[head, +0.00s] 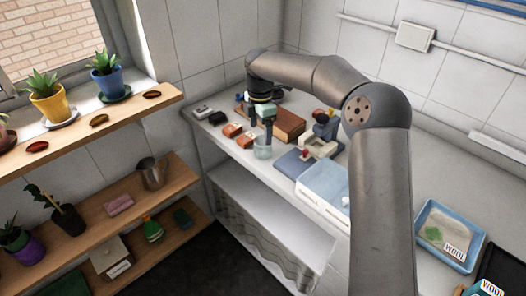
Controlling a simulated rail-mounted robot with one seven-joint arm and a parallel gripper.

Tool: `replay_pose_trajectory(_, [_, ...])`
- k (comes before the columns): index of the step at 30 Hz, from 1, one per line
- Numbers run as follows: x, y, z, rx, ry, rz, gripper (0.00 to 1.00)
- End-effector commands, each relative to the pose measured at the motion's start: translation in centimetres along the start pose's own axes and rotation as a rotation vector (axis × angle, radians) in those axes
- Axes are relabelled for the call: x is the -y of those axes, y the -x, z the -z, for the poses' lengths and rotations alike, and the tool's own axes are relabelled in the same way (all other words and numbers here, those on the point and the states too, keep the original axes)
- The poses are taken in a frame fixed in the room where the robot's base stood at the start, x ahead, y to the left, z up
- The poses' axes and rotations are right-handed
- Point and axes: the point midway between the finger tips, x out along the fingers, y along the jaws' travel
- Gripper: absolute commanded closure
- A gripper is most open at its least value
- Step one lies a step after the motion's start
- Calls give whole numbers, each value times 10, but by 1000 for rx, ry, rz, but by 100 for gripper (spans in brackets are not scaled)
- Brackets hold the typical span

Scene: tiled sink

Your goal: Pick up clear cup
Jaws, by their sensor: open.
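The clear cup (262,150) stands on the white counter (222,157) near its front edge, close to the middle of the head view. It looks pale and see-through. My gripper (260,134) points down right at the cup, with its fingers at the cup's upper part. The fingers are open. They are small here, and I cannot tell whether they are around the rim or just above or in front of it.
Small orange and dark items (233,130) lie left of the cup. A blue-grey board (292,163) and a white-blue box (325,182) lie to the right. Plant shelves (110,112) are at the left.

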Motion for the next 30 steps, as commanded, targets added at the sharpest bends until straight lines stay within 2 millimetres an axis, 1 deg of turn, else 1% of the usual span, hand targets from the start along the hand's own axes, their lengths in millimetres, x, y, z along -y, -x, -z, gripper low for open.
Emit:
replay_pose_trajectory(1, [1, -8, 0, -1, 1, 4, 23])
replay_pose_trajectory(3, [0, -17, 0, 0, 2, 2, 23])
replay_pose_trajectory(11, [0, -35, -2, -1, -1, 3, 23])
replay_pose_trajectory(15, [-2, -56, -8, -2, 0, 3, 23])
replay_pose_trajectory(18, [-2, -70, -8, -1, 0, 2, 23])
replay_pose_trajectory(22, [-2, -78, -8, 0, 0, 0, 23])
replay_pose_trajectory(28, [-2, -78, -8, 1, 0, 0, 23])
replay_pose_trajectory(29, [-2, -78, -8, 1, 0, 0, 31])
replay_pose_trajectory(30, [-2, -78, -8, 1, 0, 0, 42])
